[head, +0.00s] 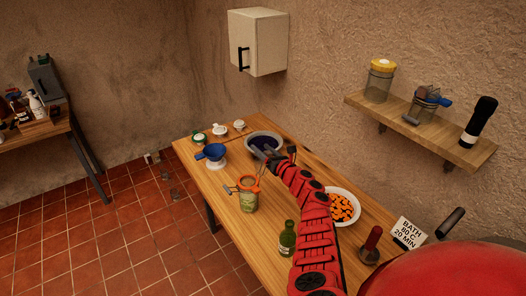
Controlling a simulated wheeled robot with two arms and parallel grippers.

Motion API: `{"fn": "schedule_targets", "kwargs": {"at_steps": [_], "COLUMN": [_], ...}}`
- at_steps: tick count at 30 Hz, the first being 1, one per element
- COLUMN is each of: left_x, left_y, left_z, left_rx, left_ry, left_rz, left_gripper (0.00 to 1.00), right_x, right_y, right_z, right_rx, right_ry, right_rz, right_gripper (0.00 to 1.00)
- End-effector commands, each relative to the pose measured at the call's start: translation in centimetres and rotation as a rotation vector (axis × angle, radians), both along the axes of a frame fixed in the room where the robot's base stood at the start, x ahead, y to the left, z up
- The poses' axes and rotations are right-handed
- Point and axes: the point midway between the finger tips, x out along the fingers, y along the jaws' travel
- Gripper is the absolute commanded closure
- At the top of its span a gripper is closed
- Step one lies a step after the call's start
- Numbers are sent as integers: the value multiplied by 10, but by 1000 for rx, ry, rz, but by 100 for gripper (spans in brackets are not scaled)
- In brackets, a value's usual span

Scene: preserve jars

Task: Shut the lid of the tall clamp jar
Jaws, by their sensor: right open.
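A clamp jar (248,202) with greenish contents stands near the front edge of the wooden table. An orange ring shows at its top and a wire clamp sticks out to its left. The jar is small in the view, and I cannot make out how its lid stands. My right gripper (275,154) is open, above and behind the jar, by the near right rim of a bowl of dark contents (250,137). It appears apart from the jar. My left gripper is not in view.
A plate of orange pieces (355,207) lies right of my arm. Small lidded pots (219,129) stand at the back. A shelf (430,132) holds more jars.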

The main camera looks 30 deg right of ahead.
Motion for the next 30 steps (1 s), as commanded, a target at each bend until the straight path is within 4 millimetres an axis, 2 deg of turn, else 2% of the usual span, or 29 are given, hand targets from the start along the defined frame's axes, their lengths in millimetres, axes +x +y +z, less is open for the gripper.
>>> {"fn": "schedule_targets", "kwargs": {"at_steps": [5, 16, 30], "left_x": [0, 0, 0], "left_y": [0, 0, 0], "left_z": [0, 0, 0], "left_rx": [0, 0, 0], "left_ry": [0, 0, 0], "left_rz": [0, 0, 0], "left_gripper": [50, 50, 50], "right_x": [0, 0, 0], "right_y": [0, 0, 0], "right_z": [0, 0, 0], "right_rx": [0, -1, -1], "right_ry": [0, -1, -1], "right_rz": [0, 0, 0], "right_gripper": [34, 100, 100]}}
